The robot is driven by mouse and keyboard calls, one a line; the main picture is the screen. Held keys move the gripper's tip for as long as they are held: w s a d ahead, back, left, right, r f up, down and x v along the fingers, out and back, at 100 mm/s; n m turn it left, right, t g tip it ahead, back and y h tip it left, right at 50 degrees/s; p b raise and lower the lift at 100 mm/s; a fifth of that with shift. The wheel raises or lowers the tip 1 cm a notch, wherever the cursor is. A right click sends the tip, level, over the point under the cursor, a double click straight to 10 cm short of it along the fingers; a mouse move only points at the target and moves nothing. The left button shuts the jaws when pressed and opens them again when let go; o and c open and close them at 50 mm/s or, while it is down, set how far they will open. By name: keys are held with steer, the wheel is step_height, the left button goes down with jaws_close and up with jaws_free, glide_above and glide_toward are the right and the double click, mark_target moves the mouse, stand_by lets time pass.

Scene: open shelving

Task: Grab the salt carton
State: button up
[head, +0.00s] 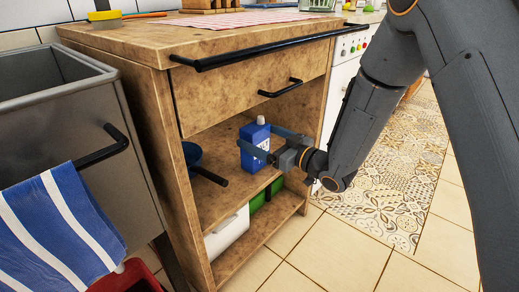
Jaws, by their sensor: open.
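The salt carton (256,138) is a blue box with a small pale spout on top. It stands upright on the open shelf (222,201) under the drawer of the wooden cabinet. My gripper (256,141) reaches in from the right with its jaws open. One finger passes in front of the carton and the other is at its far upper right side, so the carton appears to sit between them. I cannot tell whether either finger touches it.
A dark blue pan (194,156) with a dark handle stands left on the same shelf. A white box (227,233) and a green item (257,202) sit on the lower shelf. A black rail (270,49) juts out above. Tiled floor lies clear at front right.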

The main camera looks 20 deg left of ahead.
mark_target(246, 127)
steer(key=b+x, duration=0.1)
steer(key=x, duration=0.2)
steer(key=b+x, duration=0.2)
steer(key=x, duration=0.1)
steer(key=shift+w+a+r, duration=0.1)
steer(key=shift+w+r, duration=0.1)
steer(key=shift+w, duration=0.1)
steer(key=shift+c, duration=0.4)
steer(key=c, duration=1.8)
steer(key=shift+r, duration=0.15)
steer(key=shift+c, duration=1.4)
steer(key=shift+r, duration=0.15)
